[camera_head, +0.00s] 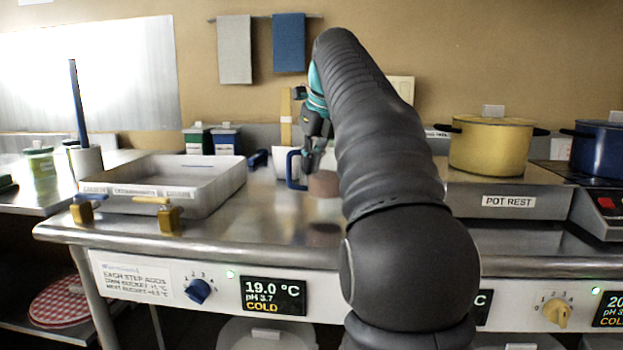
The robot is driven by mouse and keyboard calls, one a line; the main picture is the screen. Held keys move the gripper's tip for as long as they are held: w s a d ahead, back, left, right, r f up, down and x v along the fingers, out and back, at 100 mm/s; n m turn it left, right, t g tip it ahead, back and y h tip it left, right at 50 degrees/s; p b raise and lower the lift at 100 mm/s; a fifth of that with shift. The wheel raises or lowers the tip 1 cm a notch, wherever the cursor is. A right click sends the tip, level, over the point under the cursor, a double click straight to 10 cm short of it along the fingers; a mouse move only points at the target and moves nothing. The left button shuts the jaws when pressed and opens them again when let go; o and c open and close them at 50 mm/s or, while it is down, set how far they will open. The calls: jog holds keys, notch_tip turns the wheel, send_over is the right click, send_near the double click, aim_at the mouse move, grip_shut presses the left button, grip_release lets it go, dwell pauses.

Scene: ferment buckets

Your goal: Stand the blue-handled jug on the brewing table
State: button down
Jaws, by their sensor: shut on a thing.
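The blue-handled jug shows its blue handle (293,170) just left of my gripper, at the far middle of the steel brewing table (270,215). Its body is pale and mostly hidden behind the gripper and arm. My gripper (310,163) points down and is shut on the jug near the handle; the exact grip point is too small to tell. I cannot tell whether the jug's base touches the table. A brown round thing (323,184) shows just right of and below the gripper, partly hidden by my arm.
A pale tray (213,205) with brass taps stands at left. A yellow pot (490,147) sits on the pot rest at right, beside a blue pot (600,150). The table's front middle is clear.

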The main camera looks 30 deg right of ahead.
aim_at(314, 167)
jog(key=shift+f+b, duration=0.45)
jog(key=shift+f, duration=1.2)
jog(key=c, duration=1.3)
grip_release()
jog(key=shift+f, duration=0.1)
jog(key=p+v, duration=0.1)
jog(key=v, duration=1.1)
jog(key=shift+p, duration=0.35)
